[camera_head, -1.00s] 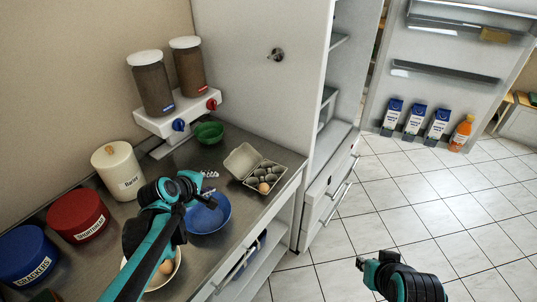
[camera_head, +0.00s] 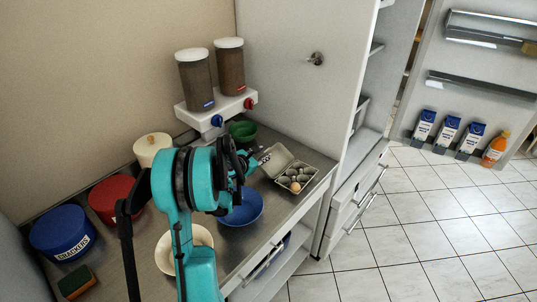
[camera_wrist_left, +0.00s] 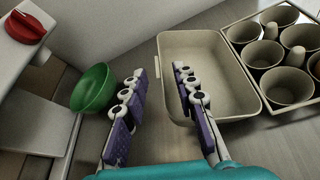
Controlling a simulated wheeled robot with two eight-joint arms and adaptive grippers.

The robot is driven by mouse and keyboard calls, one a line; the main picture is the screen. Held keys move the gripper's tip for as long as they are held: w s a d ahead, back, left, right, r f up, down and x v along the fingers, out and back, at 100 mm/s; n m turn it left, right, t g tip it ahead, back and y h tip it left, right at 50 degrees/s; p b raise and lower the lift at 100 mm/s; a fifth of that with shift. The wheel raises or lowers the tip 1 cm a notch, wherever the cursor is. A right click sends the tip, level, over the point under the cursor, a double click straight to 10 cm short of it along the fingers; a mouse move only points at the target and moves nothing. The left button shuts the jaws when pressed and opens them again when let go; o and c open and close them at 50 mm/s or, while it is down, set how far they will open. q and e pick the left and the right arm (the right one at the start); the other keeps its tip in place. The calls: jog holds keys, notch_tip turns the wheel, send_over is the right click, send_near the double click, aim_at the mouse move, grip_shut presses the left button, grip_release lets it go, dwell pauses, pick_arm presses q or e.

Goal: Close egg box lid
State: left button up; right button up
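The grey egg box (camera_head: 308,184) stands open near the counter's right edge. Its hollow lid (camera_head: 277,160) lies folded back to the left, and a brown egg (camera_head: 295,187) sits in one of its cups. In the left wrist view, the lid (camera_wrist_left: 225,85) and the cups (camera_wrist_left: 284,88) show at the upper right. My left gripper (camera_head: 258,160) is beside the lid's left side. In the wrist view, its fingers (camera_wrist_left: 160,112) are apart with nothing between them; the right finger overlaps the lid's left edge, but contact is unclear. My right gripper is out of view.
A green bowl (camera_head: 243,131) stands behind the gripper, also in the wrist view (camera_wrist_left: 94,90). A blue bowl (camera_head: 243,208) is in front, and a pale bowl (camera_head: 168,257) nearer. The dispenser (camera_head: 217,113) stands at the back. The tall fridge side (camera_head: 290,95) is behind the box.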

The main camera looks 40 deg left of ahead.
aim_at(266, 151)
pick_arm(q)
jog(key=shift+x, duration=1.55)
grip_shut()
jog(key=shift+s+d+r+m+y+b, duration=0.1)
jog(key=shift+d+r+m+y+b, duration=0.1)
jog(key=shift+d+r+m+y, duration=0.3)
jog(key=shift+d+r+m+y+b, duration=0.25)
jog(key=shift+d+r+m, duration=0.25)
jog(key=shift+r+m, duration=0.25)
jog(key=shift+d+r+m+t+y+b, duration=0.45)
jog(key=shift+d+r+m+y, duration=0.5)
jog(key=shift+d+m, duration=0.3)
jog(key=shift+r, duration=0.1)
